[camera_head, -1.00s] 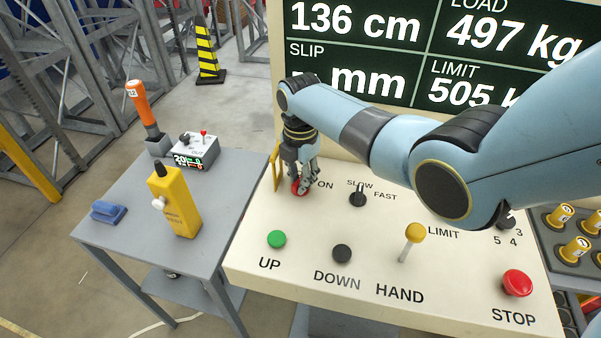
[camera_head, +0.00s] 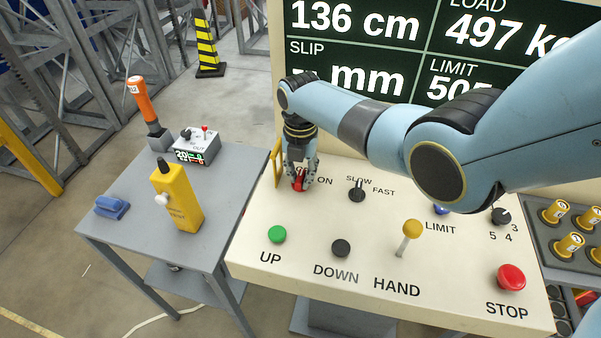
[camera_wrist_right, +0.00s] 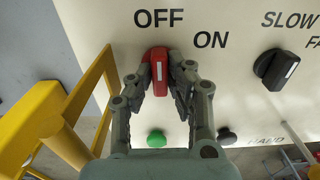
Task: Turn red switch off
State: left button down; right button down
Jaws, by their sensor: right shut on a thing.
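The red switch (camera_head: 299,183) sits at the back left of the cream panel. In the right wrist view the red switch (camera_wrist_right: 158,62) stands between the fingers, and its white mark points up toward the OFF label (camera_wrist_right: 158,18). The ON label (camera_wrist_right: 210,40) is to its right. My right gripper (camera_head: 300,178) comes down from above and is shut on the red switch; its fingers (camera_wrist_right: 160,85) lie on both sides of the knob. The fingers partly cover the switch in the head view. My left gripper is not in view.
A yellow guard bar (camera_head: 277,163) stands just left of the switch. The black SLOW/FAST knob (camera_head: 357,189) is to the right. Green UP (camera_head: 277,234) and black DOWN (camera_head: 341,248) buttons lie nearer. A grey side table (camera_head: 140,232) stands left.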

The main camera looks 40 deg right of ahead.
aim_at(300, 176)
jog(key=c, duration=1.3)
grip_release()
notch_tip(300, 176, up, 12)
